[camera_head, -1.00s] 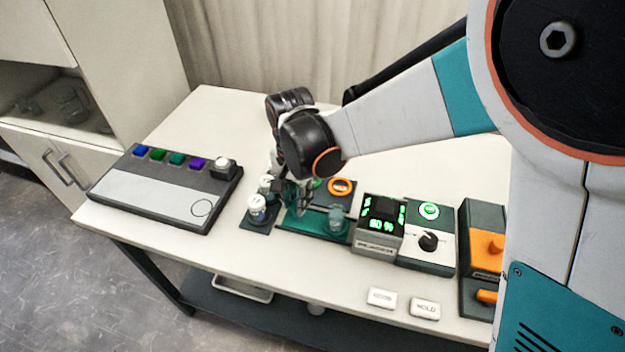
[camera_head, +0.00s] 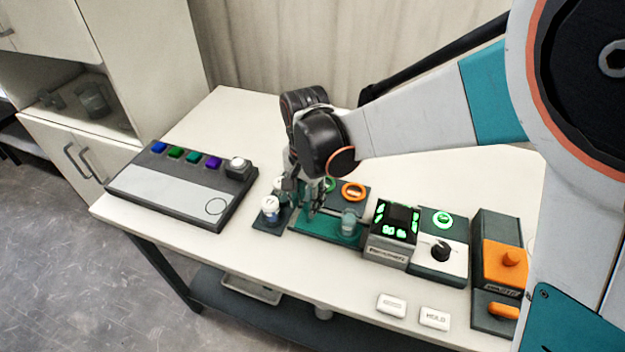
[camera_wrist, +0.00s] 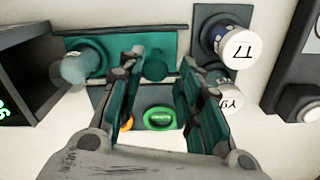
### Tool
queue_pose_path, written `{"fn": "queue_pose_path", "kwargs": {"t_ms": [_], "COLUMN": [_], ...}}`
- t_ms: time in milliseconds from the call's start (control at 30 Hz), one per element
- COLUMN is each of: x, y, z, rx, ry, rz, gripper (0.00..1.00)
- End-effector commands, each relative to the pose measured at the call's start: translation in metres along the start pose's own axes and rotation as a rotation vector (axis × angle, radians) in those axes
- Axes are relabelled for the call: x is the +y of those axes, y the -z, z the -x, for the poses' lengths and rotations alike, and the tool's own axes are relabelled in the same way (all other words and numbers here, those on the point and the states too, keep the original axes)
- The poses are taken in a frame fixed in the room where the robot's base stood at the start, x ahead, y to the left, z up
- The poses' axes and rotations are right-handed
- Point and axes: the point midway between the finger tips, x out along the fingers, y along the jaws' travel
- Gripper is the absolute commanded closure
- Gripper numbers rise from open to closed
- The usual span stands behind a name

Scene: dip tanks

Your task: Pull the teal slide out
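The teal slide (camera_head: 310,229) is a flat teal plate on the table. In the wrist view it (camera_wrist: 115,42) spans the upper middle, with a short teal knob (camera_wrist: 155,63) at its right part and a translucent teal jar (camera_wrist: 82,64) at its left part. My gripper (camera_wrist: 158,68) points down over the slide; its two fingers are apart, one on each side of the knob, with gaps showing. In the head view my gripper (camera_head: 304,203) is over the plate's left end, and my wrist partly hides it. I cannot tell the fingertips' height above the plate.
White-capped vials (camera_wrist: 238,46) stand close beside the slide. A green ring (camera_wrist: 160,118) and an orange ring (camera_head: 354,192) lie behind it. A lit display box (camera_head: 392,232) adjoins its other end. A panel with coloured buttons (camera_head: 180,186) stands left; the front table edge is clear there.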

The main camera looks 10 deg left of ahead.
Motion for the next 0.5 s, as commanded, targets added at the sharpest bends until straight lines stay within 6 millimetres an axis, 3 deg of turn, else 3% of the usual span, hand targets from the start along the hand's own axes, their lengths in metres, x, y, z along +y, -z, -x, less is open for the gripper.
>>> {"fn": "queue_pose_path", "kwargs": {"t_ms": [300, 500], "x": [0.0, 0.0], "y": [-0.002, -0.003], "z": [0.05, 0.064], "rx": [-0.001, -0.001], "ry": [0.0, 0.0], "rz": [0.002, 0.004], "gripper": [0.68, 0.68]}}
